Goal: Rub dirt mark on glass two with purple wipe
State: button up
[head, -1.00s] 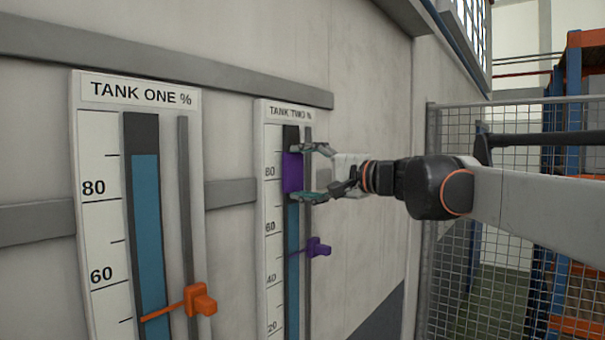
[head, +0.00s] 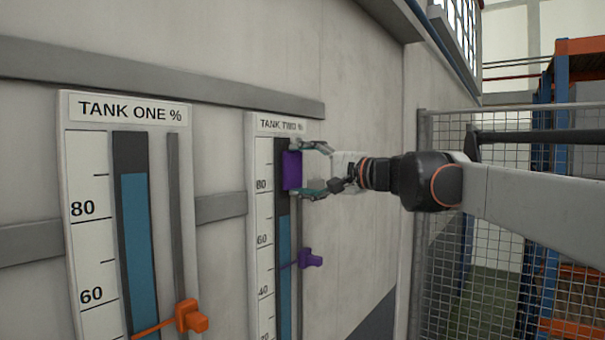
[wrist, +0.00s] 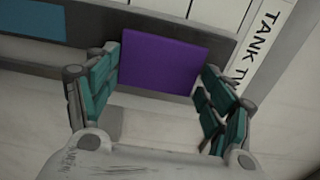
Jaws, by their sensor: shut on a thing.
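The purple wipe (head: 292,170) is a flat purple block held upright between the fingers of my gripper (head: 314,170), over the upper part of the glass of tank two (head: 285,235). In the wrist view the purple wipe (wrist: 165,61) sits between the teal finger pads of my gripper (wrist: 160,92), in front of the dark glass strip. I cannot tell whether the wipe touches the glass. The blue column shows below it, with dark glass above. No dirt mark is visible; the wipe may hide it.
The tank one gauge (head: 128,112) stands to the left with an orange pointer (head: 191,317). A purple pointer (head: 310,258) sits on tank two's rail, below my gripper. A mesh fence (head: 440,220) and a shelf rack (head: 545,180) are to the right.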

aim_at(287, 157)
jog(key=shift+s+a, duration=1.3)
jog(key=shift+s, duration=0.3)
jog(key=shift+r+p, duration=0.9)
jog(key=shift+r, duration=0.65)
jog(key=shift+w+d, duration=0.1)
jog(key=shift+d, duration=0.05)
jog(key=shift+w+d+f, duration=0.1)
jog(key=shift+w+d, duration=0.5)
jog(key=shift+w, duration=0.15)
jog(key=shift+w+d, duration=0.55)
jog(key=shift+w, duration=0.2)
jog(key=v, duration=0.6)
